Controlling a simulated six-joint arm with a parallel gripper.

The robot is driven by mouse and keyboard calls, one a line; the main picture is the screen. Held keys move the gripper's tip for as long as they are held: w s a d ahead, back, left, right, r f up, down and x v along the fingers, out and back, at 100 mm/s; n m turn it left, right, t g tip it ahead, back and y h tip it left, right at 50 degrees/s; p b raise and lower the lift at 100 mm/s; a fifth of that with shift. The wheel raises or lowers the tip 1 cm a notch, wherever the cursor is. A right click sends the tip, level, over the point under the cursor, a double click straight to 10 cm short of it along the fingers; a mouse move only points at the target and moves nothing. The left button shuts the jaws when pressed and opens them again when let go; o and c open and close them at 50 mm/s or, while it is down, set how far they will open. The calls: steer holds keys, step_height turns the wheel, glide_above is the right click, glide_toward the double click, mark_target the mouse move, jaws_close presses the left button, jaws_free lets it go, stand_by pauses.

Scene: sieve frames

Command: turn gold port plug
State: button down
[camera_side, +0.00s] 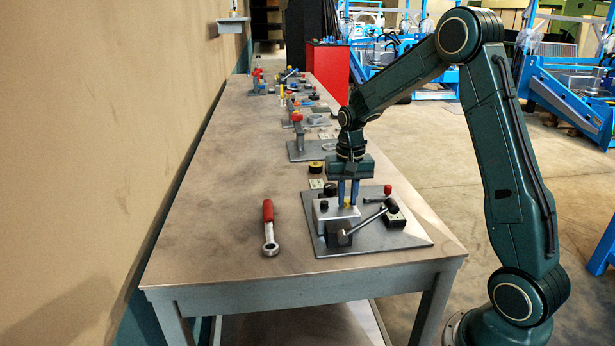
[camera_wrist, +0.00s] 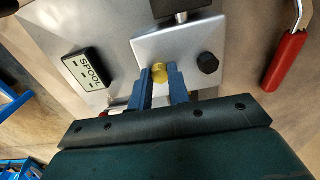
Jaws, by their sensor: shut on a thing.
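The gold port plug (camera_wrist: 159,72) sits on a silver block (camera_wrist: 186,45) in the wrist view. It also shows as a small yellow spot (camera_side: 347,203) on top of the block in the side view. My gripper (camera_wrist: 160,78) points down at the block, with its two blue fingers on either side of the plug. The fingers are shut on the gold plug. The side view also shows my gripper (camera_side: 348,198) over the block, and its fingers partly hide the plug.
The block stands on a grey plate (camera_side: 390,240) with a lever (camera_side: 366,222), a red-topped knob (camera_side: 387,190) and a box labelled SPOOL (camera_wrist: 87,68). A black knob (camera_wrist: 207,63) stands close beside the plug. A red-handled wrench (camera_side: 268,228) lies left of the plate.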

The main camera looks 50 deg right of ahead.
mark_target(347, 201)
steer(key=n, duration=1.4)
steer(key=shift+d, duration=0.1)
stand_by(0.5)
steer(key=c, duration=1.3)
jaws_free()
step_height(347, 201, up, 14)
steer(key=shift+f, duration=0.1)
